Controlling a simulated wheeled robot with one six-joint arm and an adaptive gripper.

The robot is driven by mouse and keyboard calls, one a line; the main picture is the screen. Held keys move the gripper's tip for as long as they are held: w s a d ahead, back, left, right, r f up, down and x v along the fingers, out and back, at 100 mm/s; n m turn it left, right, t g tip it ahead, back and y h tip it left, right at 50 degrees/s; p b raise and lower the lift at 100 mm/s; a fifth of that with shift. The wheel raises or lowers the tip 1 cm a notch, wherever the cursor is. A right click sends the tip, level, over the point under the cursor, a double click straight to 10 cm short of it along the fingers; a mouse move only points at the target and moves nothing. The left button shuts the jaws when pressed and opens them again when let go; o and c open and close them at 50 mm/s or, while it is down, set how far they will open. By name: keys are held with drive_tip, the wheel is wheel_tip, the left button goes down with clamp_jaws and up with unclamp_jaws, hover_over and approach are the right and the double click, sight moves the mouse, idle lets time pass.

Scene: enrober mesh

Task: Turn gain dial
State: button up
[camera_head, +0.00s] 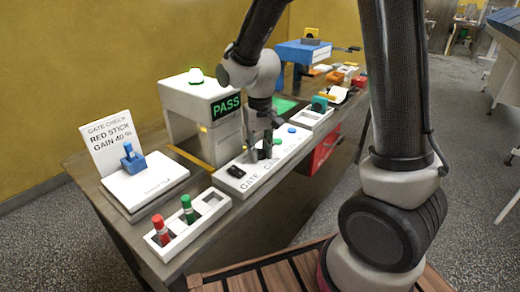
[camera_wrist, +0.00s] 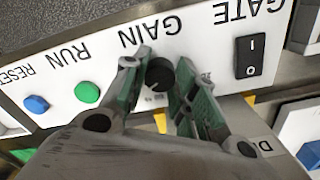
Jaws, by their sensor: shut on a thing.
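The white control panel (camera_head: 258,174) lies along the table, its labels upside down in the wrist view (camera_wrist: 110,58). The black round gain dial (camera_wrist: 159,74) sits under the word GAIN; its pointer setting is too small to read. My gripper (camera_wrist: 160,80) has its green-padded fingers on either side of the dial, closed on it. In the head view my gripper (camera_head: 259,150) reaches down onto the panel and mostly hides the dial. A sign (camera_head: 111,142) reads GATE CHECK, RED STICK, GAIN 40 %.
The black gate switch (camera_wrist: 251,57), green run button (camera_wrist: 87,92) and blue reset button (camera_wrist: 36,104) flank the dial. A grey gate box (camera_head: 203,110) with a green PASS display stands behind. A tray (camera_head: 188,233) holds red and green sticks at the front.

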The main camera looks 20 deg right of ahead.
sight(260, 151)
drive_tip(key=o, duration=1.1)
drive_tip(key=shift+c, duration=0.2)
wheel_tip(260, 151, up, 12)
